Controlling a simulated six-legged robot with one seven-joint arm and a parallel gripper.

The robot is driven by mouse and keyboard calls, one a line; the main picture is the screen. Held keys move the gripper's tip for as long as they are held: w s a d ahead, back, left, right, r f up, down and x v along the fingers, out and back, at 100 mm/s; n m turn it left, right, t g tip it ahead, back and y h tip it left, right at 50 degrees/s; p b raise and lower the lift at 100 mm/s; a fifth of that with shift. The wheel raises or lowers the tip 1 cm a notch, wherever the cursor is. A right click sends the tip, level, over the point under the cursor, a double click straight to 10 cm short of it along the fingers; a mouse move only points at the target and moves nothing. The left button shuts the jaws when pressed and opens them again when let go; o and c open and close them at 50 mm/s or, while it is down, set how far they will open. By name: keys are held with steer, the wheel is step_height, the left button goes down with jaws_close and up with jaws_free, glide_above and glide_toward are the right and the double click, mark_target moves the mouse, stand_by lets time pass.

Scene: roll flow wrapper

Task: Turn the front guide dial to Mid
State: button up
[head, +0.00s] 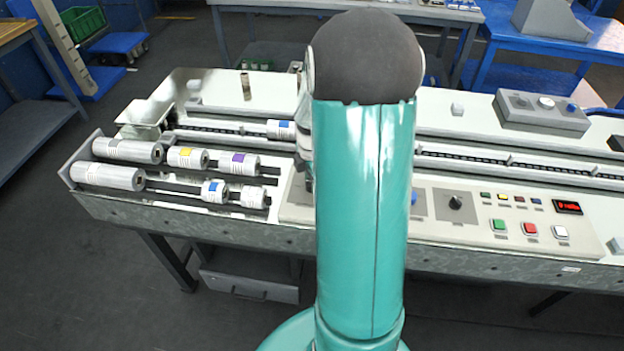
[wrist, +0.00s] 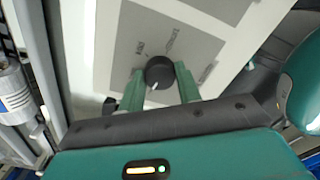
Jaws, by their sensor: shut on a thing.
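A round black dial (wrist: 159,72) sits on a dark grey square of a white panel in the wrist view. My gripper (wrist: 159,82) has its two green fingers on opposite sides of the dial, shut on it. A small white mark shows on the dial's lower edge in that view. Three printed labels (wrist: 172,39) stand around the dial, at upper left, top and right; their words are too small to read surely. In the head view my own arm hides this dial and the fingers.
A second black dial (head: 455,202) and several push buttons (head: 530,229) are on the same control panel to the right in the head view. Several rolls (head: 187,158) lie on rods at the left. A grey box (head: 543,112) with knobs stands at the back right.

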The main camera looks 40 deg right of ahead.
steer(key=m, duration=0.5)
steer(key=shift+m, duration=0.3)
steer(key=m, duration=1)
steer(key=shift+m, duration=0.4)
steer(key=m, duration=0.5)
steer(key=o, duration=1)
steer(key=shift+c, duration=0.2)
steer(key=shift+r, duration=0.1)
step_height(320, 180, up, 14)
